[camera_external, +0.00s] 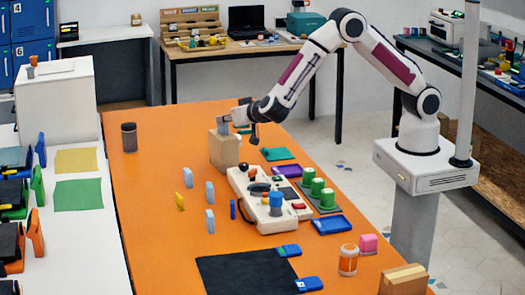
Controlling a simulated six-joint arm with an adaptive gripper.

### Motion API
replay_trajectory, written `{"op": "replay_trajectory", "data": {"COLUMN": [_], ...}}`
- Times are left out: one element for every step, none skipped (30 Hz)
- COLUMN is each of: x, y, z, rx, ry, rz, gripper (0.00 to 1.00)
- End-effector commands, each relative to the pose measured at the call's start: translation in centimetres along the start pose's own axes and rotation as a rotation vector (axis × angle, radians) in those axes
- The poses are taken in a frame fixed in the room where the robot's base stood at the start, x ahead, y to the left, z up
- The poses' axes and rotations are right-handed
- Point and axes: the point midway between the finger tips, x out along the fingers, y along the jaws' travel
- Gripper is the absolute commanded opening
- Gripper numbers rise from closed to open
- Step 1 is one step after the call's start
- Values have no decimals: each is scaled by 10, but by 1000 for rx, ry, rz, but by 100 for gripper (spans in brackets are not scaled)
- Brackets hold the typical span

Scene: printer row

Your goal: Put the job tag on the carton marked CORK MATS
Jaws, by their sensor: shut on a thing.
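A tan carton (224,152) stands upright on the orange table, left of the machine row. A second, brown carton (404,280) lies at the front right edge. No lettering can be read on either, so I cannot tell which is marked CORK MATS. My gripper (234,119) is at the top of the tan carton, shut on a small blue-grey piece (223,125), which looks like a tag. I cannot tell whether this piece touches the carton top.
A dark cup (129,137) is at the far left. A black mat (247,272) lies in front. The left middle of the table is mostly clear.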

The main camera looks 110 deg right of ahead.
Motion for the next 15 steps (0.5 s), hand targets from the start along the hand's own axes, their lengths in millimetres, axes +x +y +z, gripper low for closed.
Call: {"op": "replay_trajectory", "data": {"x": [0,0,0,0,0,0,0,0,1,1,1,1,1,1,1], "y": [0,0,0,0,0,0,0,0,0,0,0,0,0,0,0], "z": [0,0,0,0,0,0,1,1,2,3,2,2,2,2,2], "rx": [0,0,0,0,0,0,0,0,0,0,0,0,0,0,0], "ry": [0,0,0,0,0,0,0,0,0,0,0,0,0,0,0], "rz": [0,0,0,0,0,0,0,0,0,0,0,0,0,0,0], "gripper": [0,0,0,0,0,0,0,0,0,0,17,27,29,29,29]}}
